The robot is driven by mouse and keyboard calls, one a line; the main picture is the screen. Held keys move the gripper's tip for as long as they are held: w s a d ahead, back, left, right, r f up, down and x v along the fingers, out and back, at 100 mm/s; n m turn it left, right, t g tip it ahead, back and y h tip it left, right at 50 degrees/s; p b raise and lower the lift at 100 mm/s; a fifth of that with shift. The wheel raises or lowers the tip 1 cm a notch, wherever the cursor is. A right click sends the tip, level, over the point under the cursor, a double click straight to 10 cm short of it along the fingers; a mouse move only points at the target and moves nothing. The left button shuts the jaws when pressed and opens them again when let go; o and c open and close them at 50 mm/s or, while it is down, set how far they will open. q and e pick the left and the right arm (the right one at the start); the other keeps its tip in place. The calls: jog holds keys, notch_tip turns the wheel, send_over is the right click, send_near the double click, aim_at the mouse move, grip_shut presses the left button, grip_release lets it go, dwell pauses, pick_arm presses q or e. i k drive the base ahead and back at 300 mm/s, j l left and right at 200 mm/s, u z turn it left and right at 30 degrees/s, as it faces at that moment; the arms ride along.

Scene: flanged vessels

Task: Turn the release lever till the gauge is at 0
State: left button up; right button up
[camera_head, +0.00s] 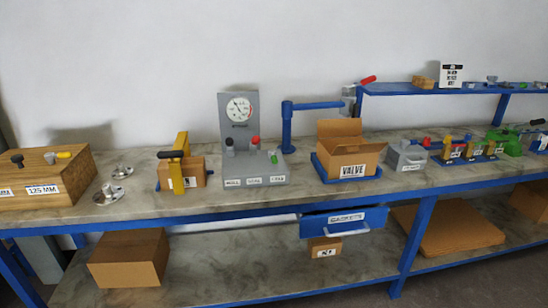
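A round white gauge (239,108) is set in an upright grey panel (250,131) on the bench, left of the picture's middle. Its needle is dark, but the reading is too small to tell. Neither of my grippers shows in the head view.
A yellow clamp (182,180) with a black handle stands left of the gauge unit. A blue post with an arm (310,105) and an open VALVE box (349,151) stand to the right. An open drawer (344,222) juts out below. Bare bench lies before the gauge unit.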

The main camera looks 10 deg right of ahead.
aim_at(272, 153)
jog(key=i+j+u, duration=0.1)
jog(key=i, duration=0.85)
jog(key=i+j+u, duration=0.1)
jog(key=i, duration=0.9)
jog(key=j, duration=0.1)
